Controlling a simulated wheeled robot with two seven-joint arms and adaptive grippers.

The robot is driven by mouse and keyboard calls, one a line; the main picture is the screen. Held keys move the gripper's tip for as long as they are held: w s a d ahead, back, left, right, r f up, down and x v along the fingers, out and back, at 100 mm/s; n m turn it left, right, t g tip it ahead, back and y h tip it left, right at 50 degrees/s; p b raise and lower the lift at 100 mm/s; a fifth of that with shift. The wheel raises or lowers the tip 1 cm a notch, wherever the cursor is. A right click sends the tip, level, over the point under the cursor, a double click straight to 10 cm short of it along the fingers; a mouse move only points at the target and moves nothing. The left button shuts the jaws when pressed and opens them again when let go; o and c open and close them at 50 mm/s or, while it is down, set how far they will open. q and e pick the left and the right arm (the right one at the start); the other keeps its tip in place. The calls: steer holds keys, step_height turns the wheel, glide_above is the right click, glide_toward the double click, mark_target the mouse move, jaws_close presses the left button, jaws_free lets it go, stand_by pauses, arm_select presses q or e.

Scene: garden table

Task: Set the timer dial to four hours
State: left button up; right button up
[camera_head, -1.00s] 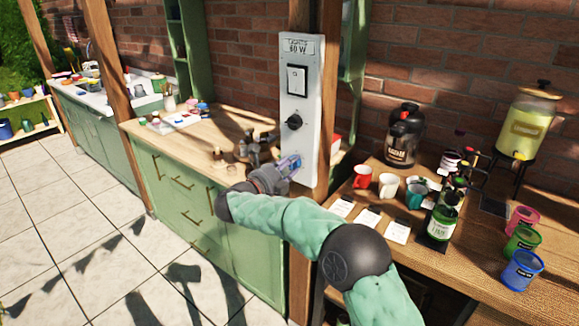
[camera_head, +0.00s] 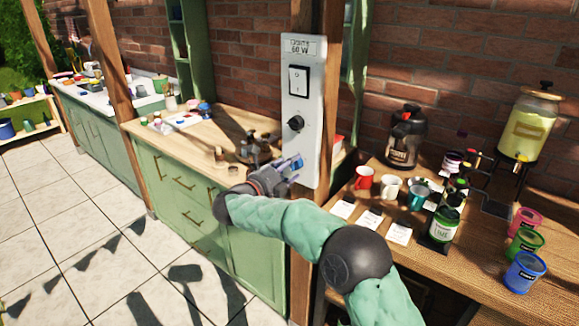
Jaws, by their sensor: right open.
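The timer dial (camera_head: 296,123) is a round black knob on a white upright panel (camera_head: 313,150) fixed to a wooden post. My right gripper (camera_head: 291,166) is open and empty, below the dial and in front of the panel's lower part, apart from the dial. My left gripper is not in view.
The right-hand wooden counter (camera_head: 440,268) holds a black urn (camera_head: 404,137), mugs, cards, bottles, a drink dispenser (camera_head: 531,122) and coloured tins. Small jars stand on the green cabinet's top (camera_head: 200,140) behind my gripper. The space before the panel is free apart from my arm.

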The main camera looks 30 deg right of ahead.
steer(key=v, duration=1.1)
steer(key=shift+a, duration=0.2)
